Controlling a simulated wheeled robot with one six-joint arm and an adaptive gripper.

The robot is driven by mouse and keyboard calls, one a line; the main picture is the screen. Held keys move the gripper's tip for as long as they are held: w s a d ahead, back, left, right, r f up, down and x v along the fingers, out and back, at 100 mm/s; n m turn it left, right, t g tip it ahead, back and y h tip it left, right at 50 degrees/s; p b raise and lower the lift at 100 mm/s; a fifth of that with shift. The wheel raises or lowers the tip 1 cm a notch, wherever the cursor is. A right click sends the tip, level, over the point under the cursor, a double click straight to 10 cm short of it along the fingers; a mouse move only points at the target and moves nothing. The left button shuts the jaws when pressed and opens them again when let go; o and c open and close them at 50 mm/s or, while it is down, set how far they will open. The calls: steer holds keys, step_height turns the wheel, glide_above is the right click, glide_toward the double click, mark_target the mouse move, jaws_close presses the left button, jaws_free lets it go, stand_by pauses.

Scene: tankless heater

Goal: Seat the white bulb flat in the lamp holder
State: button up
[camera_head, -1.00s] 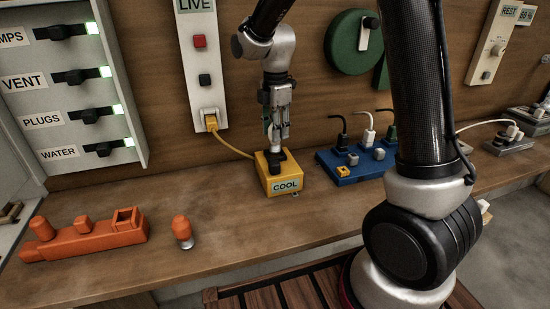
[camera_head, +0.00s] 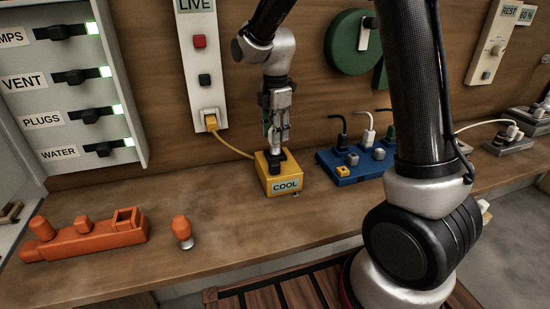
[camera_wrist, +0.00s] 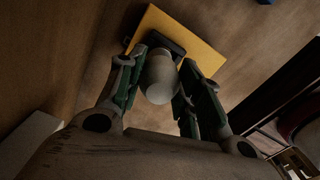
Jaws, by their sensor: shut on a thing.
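The white bulb (camera_wrist: 160,78) is between the fingers of my gripper (camera_wrist: 156,90) in the wrist view, and my gripper is shut on it. The black lamp holder (camera_head: 276,160) is on top of this box, directly under the fingertips. The holder (camera_wrist: 166,42) also shows behind the bulb in the wrist view. The fingers hide most of the bulb in the head view. I cannot tell whether its base is flat in the holder.
A yellow cord runs from the box to the white LIVE panel (camera_head: 203,60). A blue plug block (camera_head: 350,170) stands close on the right.

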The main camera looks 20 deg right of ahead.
steer(key=shift+f, duration=0.7)
stand_by(0.4)
steer(key=o, duration=1.2)
steer(key=shift+c, duration=0.2)
step_height(320, 180, up, 12)
steer(key=shift+r, duration=0.1)
